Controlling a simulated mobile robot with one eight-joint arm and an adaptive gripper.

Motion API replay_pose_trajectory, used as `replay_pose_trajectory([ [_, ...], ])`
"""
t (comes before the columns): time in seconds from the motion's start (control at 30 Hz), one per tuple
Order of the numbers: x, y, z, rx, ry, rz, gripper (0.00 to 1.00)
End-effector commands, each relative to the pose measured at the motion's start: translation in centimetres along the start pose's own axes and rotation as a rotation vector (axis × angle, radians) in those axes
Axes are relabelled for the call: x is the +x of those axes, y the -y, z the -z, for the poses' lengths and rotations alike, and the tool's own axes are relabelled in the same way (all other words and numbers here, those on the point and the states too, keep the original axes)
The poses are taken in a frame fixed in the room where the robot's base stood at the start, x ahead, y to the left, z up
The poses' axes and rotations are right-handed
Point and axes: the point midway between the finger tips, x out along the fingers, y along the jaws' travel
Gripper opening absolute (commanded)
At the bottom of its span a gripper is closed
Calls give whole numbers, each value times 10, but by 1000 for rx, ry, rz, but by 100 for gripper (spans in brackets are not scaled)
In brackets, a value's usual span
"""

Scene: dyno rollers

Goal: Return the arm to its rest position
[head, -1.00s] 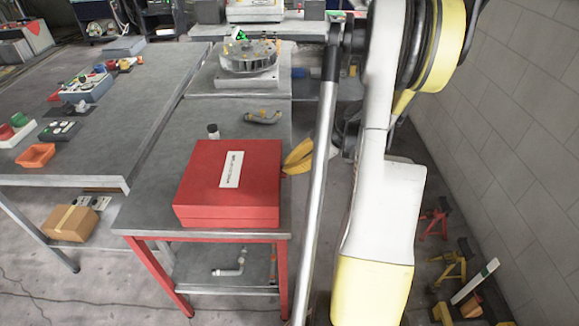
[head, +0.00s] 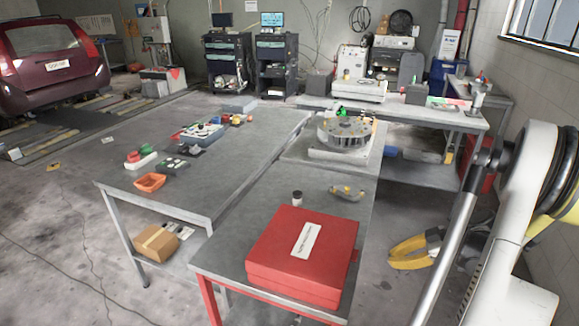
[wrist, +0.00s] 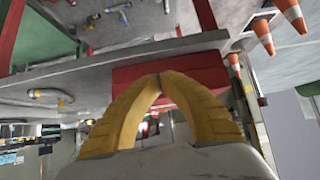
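My arm (head: 505,255) runs down the right side of the head view, white with a yellow joint. My gripper (head: 392,262) has yellow curved fingers and hangs low, to the right of the red box and the near table's edge. In the wrist view my gripper (wrist: 157,77) has its two fingertips meeting, with an empty gap behind them. Nothing shows held between them. The wrist picture looks upside down.
A red box (head: 280,262) with a white label sits on the near table (head: 225,250). A small dark jar (head: 297,197), a pipe fitting (head: 347,193) and a round machine (head: 347,130) stand behind it. A wall is at right. Orange cones (wrist: 262,35) show in the wrist view.

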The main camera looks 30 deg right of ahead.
Motion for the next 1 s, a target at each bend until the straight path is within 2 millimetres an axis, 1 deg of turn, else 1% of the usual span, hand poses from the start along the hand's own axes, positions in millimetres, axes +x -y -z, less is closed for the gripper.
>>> replay_pose_trajectory([
  [0.1, 1, 0, 2, 2, 3, 1, 0],
  [0.17, 3, 1, 11, 14, 14, 5, 0],
  [0.27, 10, 7, 41, 65, 61, 13, 0],
  [0.3, 15, 12, 58, 95, 90, 15, 0],
  [0.37, 23, 22, 88, 148, 141, 12, 0],
  [0.4, 28, 32, 108, 184, 178, 4, 0],
  [0.47, 35, 48, 137, 235, 230, -16, 0],
  [0.5, 40, 60, 154, 267, 262, -33, 0],
  [0.57, 45, 79, 177, 308, 304, -67, 0],
  [0.6, 48, 93, 192, 334, 327, -92, 0],
  [0.67, 51, 115, 210, 367, 356, -133, 0],
  [0.7, 52, 130, 222, 388, 370, -163, 0],
  [0.83, 54, 180, 249, 439, 383, -264, 0],
  [0.9, 54, 205, 259, 460, 371, -318, 0],
  [1.0, 53, 238, 268, 483, 332, -384, 0],
])
